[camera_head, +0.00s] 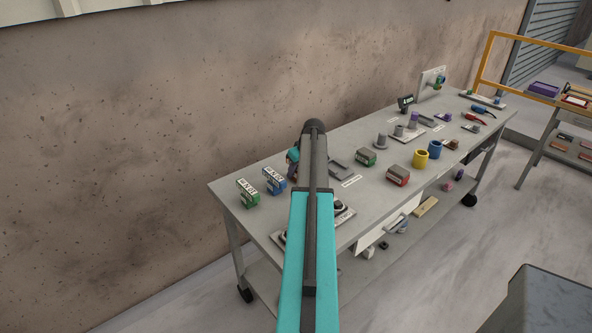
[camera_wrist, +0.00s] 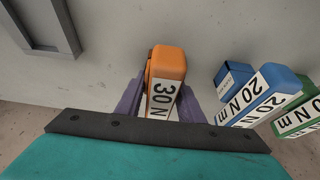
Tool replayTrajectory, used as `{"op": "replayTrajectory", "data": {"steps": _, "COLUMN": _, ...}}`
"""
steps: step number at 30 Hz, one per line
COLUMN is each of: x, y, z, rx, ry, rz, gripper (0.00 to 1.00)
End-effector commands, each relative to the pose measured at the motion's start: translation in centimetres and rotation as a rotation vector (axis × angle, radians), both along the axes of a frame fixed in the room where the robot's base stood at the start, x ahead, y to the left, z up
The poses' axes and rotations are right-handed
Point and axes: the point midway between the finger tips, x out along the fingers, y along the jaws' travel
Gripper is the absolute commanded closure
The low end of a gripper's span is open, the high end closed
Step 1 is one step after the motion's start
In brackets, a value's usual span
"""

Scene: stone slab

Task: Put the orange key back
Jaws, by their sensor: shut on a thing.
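The orange key (camera_wrist: 167,62) is a block with a white label reading 30 N. It is between the purple fingers of my gripper (camera_wrist: 163,90), which is shut on it. It hangs over or rests on the grey table; I cannot tell which.
A grey frame-like holder (camera_wrist: 66,42) lies at upper left in the wrist view. Along the table (camera_head: 222,190) stand another green block (camera_head: 365,157), a red block (camera_head: 397,176), a yellow cup (camera_head: 420,158) and a blue cup (camera_head: 435,149).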

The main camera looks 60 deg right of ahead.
Motion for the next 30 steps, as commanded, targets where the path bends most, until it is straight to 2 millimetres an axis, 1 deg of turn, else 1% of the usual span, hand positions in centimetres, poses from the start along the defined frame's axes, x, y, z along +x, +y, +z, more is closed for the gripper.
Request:
{"op": "replayTrajectory", "data": {"steps": 7, "x": 0.03, "y": 0.0, "z": 0.0, "rx": 0.0, "ry": -0.001, "rz": 0.0, "gripper": 1.0}}
{"op": "replayTrajectory", "data": {"steps": 12, "x": 0.04, "y": 0.01, "z": -0.34, "rx": 0.0, "ry": -0.001, "rz": 0.0, "gripper": 1.0}}
{"op": "replayTrajectory", "data": {"steps": 13, "x": 0.02, "y": 0.02, "z": -0.4, "rx": 0.0, "ry": 0.0, "rz": 0.0, "gripper": 0.64}}
{"op": "replayTrajectory", "data": {"steps": 16, "x": 0.03, "y": 0.02, "z": -0.34, "rx": 0.0, "ry": 0.0, "rz": 0.0, "gripper": 0.47}}
{"op": "replayTrajectory", "data": {"steps": 25, "x": 0.04, "y": 0.04, "z": -0.31, "rx": 0.001, "ry": 0.0, "rz": 0.0, "gripper": 0.47}}
{"op": "replayTrajectory", "data": {"steps": 30, "x": 0.05, "y": 0.05, "z": 0.13, "rx": 0.001, "ry": 0.0, "rz": 0.0, "gripper": 0.47}}
